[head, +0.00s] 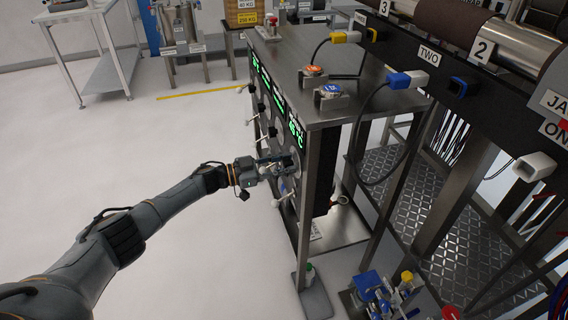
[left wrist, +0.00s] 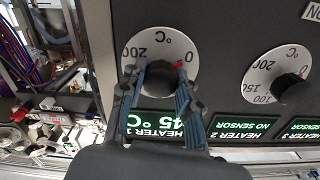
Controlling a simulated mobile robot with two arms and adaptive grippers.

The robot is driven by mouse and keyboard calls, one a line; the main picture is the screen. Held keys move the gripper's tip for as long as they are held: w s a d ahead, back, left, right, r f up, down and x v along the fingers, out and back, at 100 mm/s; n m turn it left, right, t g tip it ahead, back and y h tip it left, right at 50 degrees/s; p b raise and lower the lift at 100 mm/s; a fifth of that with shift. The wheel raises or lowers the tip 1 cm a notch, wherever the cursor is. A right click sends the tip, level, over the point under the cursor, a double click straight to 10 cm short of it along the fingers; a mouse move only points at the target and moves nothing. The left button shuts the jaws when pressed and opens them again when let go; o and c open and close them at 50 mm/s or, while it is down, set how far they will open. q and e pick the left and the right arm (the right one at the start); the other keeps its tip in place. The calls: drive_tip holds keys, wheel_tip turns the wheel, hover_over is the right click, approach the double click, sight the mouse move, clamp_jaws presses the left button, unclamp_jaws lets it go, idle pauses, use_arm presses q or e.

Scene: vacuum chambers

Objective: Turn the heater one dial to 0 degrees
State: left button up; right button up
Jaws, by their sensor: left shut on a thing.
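The heater one dial (left wrist: 144,42) is a white disc with a scale and a dark round knob (left wrist: 157,66), on a dark panel in the left wrist view. Its red mark, at the knob's right side, lies close to the 0 on the scale. The green heater 1 display (left wrist: 158,124) appears upside down and reads 45 °C. My left gripper (left wrist: 160,84) is shut on the knob, its two fingers at either side. In the head view my left gripper (head: 280,164) meets the front of the steel cabinet, hiding most of the dial. My right gripper is out of view.
The heater 2 dial (left wrist: 258,70) sits to the right of heater one in the left wrist view. In the head view, the steel cabinet top (head: 310,95) carries small connectors, and a black cable (head: 372,150) hangs beside it. White floor left of the cabinet is free.

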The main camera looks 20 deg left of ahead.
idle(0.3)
use_arm(q)
drive_tip(key=o, duration=1.2)
drive_tip(key=shift+c, duration=0.2)
drive_tip(key=shift+a, duration=0.1)
drive_tip(key=v, duration=1.1)
drive_tip(key=shift+s+a, duration=0.25)
drive_tip(key=shift+s, duration=0.05)
